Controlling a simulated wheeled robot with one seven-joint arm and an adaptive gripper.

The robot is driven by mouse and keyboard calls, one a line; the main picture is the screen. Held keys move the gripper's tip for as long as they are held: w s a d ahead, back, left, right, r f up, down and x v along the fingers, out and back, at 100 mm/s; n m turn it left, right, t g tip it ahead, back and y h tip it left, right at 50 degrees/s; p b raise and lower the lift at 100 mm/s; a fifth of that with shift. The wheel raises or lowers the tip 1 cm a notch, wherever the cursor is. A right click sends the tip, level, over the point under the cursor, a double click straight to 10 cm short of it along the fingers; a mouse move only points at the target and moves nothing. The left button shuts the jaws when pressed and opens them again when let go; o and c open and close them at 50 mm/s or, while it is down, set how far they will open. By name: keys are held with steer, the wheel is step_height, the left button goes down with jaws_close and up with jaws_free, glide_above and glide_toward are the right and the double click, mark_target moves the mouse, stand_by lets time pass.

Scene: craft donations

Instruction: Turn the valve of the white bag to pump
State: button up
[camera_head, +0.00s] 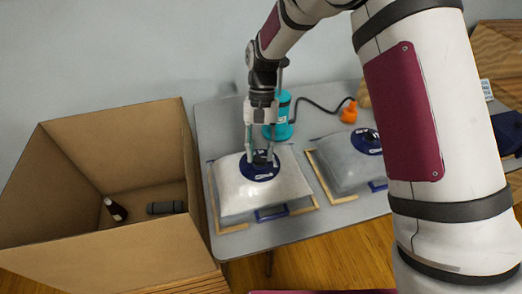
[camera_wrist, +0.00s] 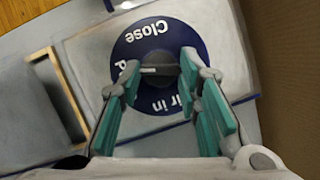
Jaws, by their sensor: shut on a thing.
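The white bag (camera_head: 235,197) lies puffed up in a wooden frame on the table's left side, and it also shows in the wrist view (camera_wrist: 88,52). On its top is a round dark blue plate with white lettering (camera_wrist: 125,48); "Close" and "Air in" are readable, and other words are partly hidden. The dark valve knob (camera_wrist: 158,68) sits at the plate's middle. My gripper (camera_head: 260,160) points down over the plate. Its two teal-padded fingers stand on either side of the knob and are shut on it. The knob's exact pointing direction is hard to tell.
A second, greyer bag (camera_head: 345,168) with a blue valve plate lies to the right. A teal pump (camera_head: 282,120) with a black hose and orange end (camera_head: 348,112) stands behind. A large open cardboard box (camera_head: 60,225) is at the left, holding a bottle (camera_head: 115,209) and a dark cylinder (camera_head: 166,207).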

steer(key=shift+a+n+h+b, duration=0.15)
steer(key=shift+n+h+b, duration=0.6)
steer(key=shift+n, duration=1.15)
steer(key=o, duration=1.2)
steer(key=shift+c, duration=0.2)
steer(key=shift+r, duration=0.1)
steer(key=v, duration=1.1)
steer(key=shift+r, duration=0.4)
steer(key=shift+a, duration=0.15)
